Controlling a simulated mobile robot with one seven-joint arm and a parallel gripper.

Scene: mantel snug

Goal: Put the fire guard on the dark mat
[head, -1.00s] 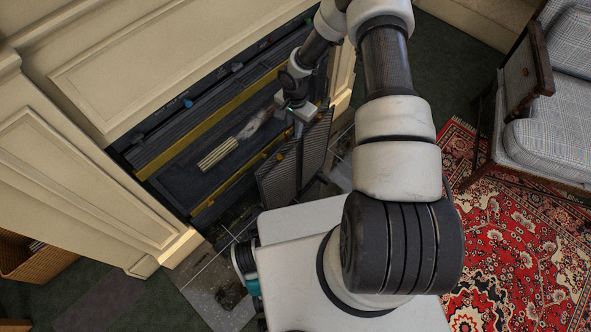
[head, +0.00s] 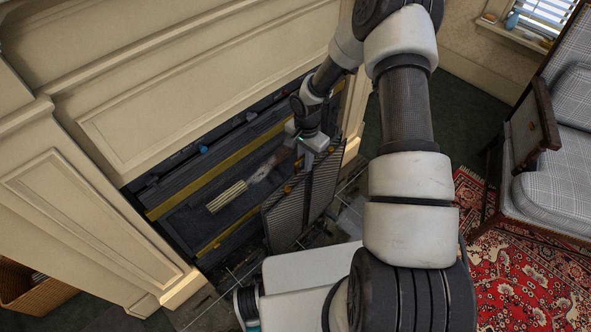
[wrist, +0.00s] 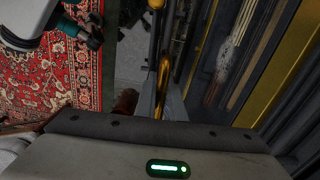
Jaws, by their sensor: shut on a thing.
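The fire guard (head: 287,214) is a dark, folding mesh screen with brass-coloured fittings. It stands upright in front of the fireplace opening in the head view. My gripper (head: 318,148) is at its top edge, shut on it. In the wrist view my fingertips (wrist: 160,98) close around a brass-coloured part of the guard (wrist: 164,72). Whether the guard's foot touches the hearth is hidden by my body. A dark patch on the floor at the bottom left of the head view (head: 112,321) may be the dark mat, but it is mostly cut off.
The fireplace (head: 185,217) has a yellow bar and pale sticks inside, close behind the guard. Cream panelling (head: 200,90) surrounds it. A wicker basket (head: 38,290) stands far left. A checked armchair (head: 560,195) and red rug (head: 505,270) lie right.

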